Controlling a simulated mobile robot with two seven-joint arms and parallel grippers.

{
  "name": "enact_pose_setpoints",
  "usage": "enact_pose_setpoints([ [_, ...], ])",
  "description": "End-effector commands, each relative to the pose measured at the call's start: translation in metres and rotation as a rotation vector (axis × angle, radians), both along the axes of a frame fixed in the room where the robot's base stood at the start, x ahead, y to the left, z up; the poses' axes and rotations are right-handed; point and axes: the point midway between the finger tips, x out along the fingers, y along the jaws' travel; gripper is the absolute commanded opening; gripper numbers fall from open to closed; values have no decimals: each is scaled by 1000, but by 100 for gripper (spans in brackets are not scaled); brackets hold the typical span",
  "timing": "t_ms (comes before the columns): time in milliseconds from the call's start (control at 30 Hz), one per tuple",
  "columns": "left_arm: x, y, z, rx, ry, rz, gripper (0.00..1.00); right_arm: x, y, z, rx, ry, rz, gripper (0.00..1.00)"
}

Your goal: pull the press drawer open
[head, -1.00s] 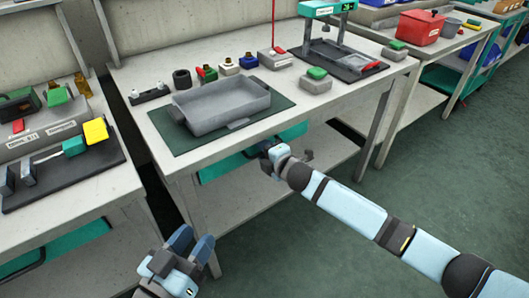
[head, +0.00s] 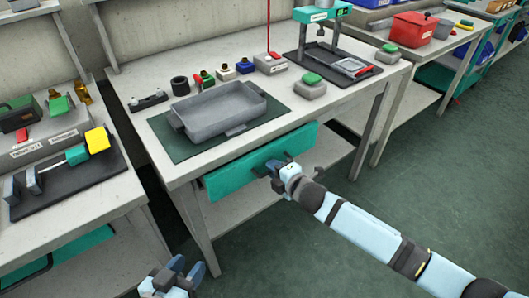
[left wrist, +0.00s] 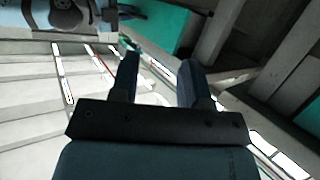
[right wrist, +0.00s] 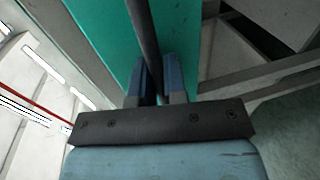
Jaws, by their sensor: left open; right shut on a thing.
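The press drawer (head: 258,165) is a teal-fronted drawer under the middle bench, and its front stands out a little from below the bench top. My right gripper (head: 274,168) is at the drawer front, shut on the dark bar handle. In the right wrist view the handle (right wrist: 143,40) runs between the fingers (right wrist: 158,82), with the teal front (right wrist: 100,25) behind it. My left gripper (head: 188,270) is open and empty, low in front of the bench, apart from the drawer. The left wrist view shows its two spread fingers (left wrist: 158,80).
A grey tray (head: 222,110) lies on a dark green mat (head: 185,148) on the bench (head: 165,178). A teal press (head: 322,16) stands at the back right. Another bench (head: 95,195) is at left. Green floor (head: 440,190) is open at right.

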Motion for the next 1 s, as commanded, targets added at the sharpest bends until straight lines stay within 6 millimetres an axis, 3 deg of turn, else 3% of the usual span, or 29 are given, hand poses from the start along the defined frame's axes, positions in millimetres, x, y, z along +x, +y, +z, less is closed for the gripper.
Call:
enact_pose_setpoints([
  [100, -13, 13, -15, 64, 118, 17, 43, -28, -19, 5, 0, 6, 0, 0],
  [500, -13, 18, -11, 102, 144, 24, 43, -97, -70, 2, 1, 4, -1, 0],
  [700, -13, 19, -12, 109, 152, 26, 43, -114, -82, 1, 0, 1, 0, 0],
  [1000, -14, 20, -15, 113, 156, 26, 43, -120, -87, 0, 1, 1, 0, 0],
])
